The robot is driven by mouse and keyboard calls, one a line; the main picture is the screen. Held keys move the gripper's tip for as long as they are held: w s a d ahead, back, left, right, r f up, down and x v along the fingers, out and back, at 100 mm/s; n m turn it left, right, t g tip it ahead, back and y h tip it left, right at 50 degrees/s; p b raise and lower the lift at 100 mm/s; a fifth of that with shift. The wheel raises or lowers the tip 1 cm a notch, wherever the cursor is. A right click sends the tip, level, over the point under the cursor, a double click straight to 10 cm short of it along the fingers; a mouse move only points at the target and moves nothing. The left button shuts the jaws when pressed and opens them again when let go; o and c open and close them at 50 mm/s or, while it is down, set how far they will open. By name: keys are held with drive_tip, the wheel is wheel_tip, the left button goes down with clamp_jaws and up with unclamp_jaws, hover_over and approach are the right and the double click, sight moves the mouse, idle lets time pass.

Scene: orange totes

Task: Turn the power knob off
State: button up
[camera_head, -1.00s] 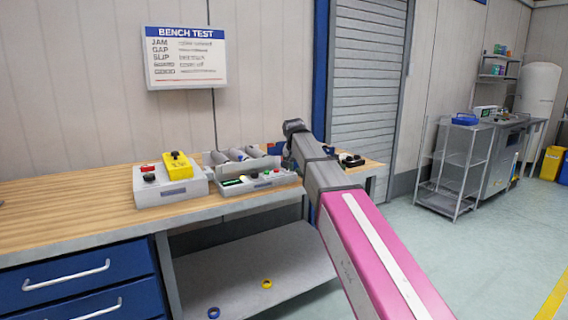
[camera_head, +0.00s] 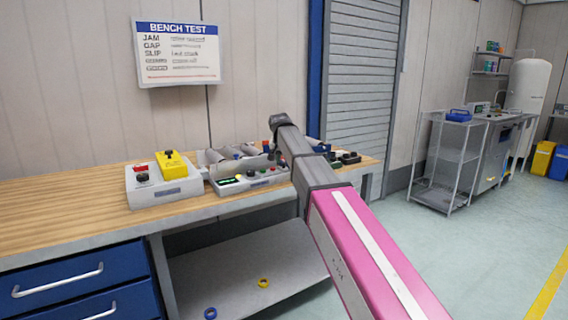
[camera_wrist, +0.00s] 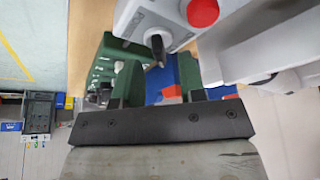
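The wrist view shows a black knob (camera_wrist: 157,46) on a pale control panel (camera_wrist: 135,22). A large red button (camera_wrist: 202,12) sits to its right. My gripper (camera_wrist: 155,75) has green fingers standing apart, with the knob's lower end near the gap between them. I cannot tell whether a finger touches it. In the head view my arm reaches over the bench, and its links hide most of the gripper. A control panel (camera_head: 250,184) with small buttons lies left of the arm. No power label is readable, so I cannot tell which knob it names.
A box (camera_head: 150,193) with a red button and a yellow block (camera_head: 172,165) stands left on the wooden bench (camera_head: 70,205). Rollers lie behind the panel. Dark parts (camera_head: 345,158) lie right of the arm. The left bench top is clear.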

drive_tip(key=shift+x, duration=1.05)
clamp_jaws()
